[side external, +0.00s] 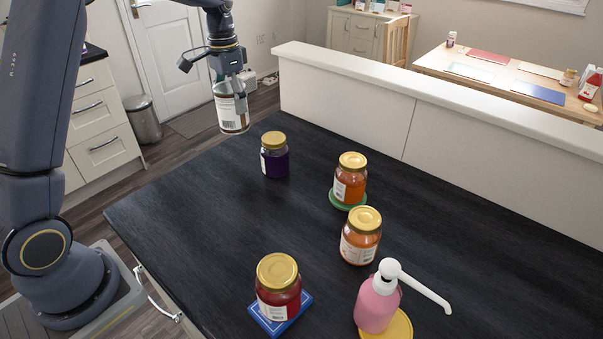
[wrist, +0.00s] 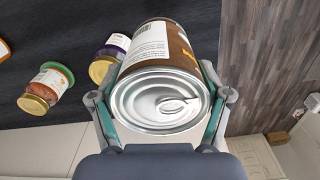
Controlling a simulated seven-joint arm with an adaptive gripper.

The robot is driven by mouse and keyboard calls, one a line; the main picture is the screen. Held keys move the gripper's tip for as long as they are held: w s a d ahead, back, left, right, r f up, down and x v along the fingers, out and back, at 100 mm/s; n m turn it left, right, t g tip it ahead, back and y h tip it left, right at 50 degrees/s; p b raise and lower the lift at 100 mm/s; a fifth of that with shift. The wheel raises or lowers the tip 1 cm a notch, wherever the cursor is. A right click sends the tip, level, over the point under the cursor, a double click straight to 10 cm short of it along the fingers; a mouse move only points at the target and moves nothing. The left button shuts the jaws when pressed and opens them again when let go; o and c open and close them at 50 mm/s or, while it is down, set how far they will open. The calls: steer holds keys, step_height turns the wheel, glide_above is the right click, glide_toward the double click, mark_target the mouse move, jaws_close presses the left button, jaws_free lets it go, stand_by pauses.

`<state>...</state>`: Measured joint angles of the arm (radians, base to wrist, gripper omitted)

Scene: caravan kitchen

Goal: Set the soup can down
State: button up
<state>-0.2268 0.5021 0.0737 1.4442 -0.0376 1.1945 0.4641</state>
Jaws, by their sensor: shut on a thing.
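The soup can (side external: 231,108) has a brown and white label with a barcode and a silver ring-pull lid. In the wrist view the can (wrist: 160,95) sits between both fingers with its lid facing the camera. My gripper (side external: 236,84) is shut on it and holds it upright in the air, near the far left edge of the dark worktop (side external: 190,200). In the side view the can appears above and left of the purple jar. The can's height over the worktop or floor is hard to judge.
A purple jar (side external: 274,160) stands closest to the can. An orange jar (side external: 350,178) on a green coaster, another orange jar (side external: 360,240), a red jar (side external: 279,290) on a blue coaster and a pink pump bottle (side external: 377,300) stand farther right or nearer. The worktop's left middle is clear.

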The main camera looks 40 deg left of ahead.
steer(key=shift+w+a+f, duration=0.35)
steer(key=shift+w+f, duration=1.2)
steer(key=shift+f, duration=0.3)
steer(key=shift+w+a+f, duration=0.4)
steer(key=shift+w+f, duration=1.15)
steer(key=shift+f, duration=0.25)
steer(key=shift+w+a+f, duration=0.35)
steer(key=shift+w+f, duration=1.2)
steer(key=shift+f, duration=0.3)
steer(key=shift+f, duration=0.15)
steer(key=o, duration=1.6)
steer(key=shift+c, duration=0.2)
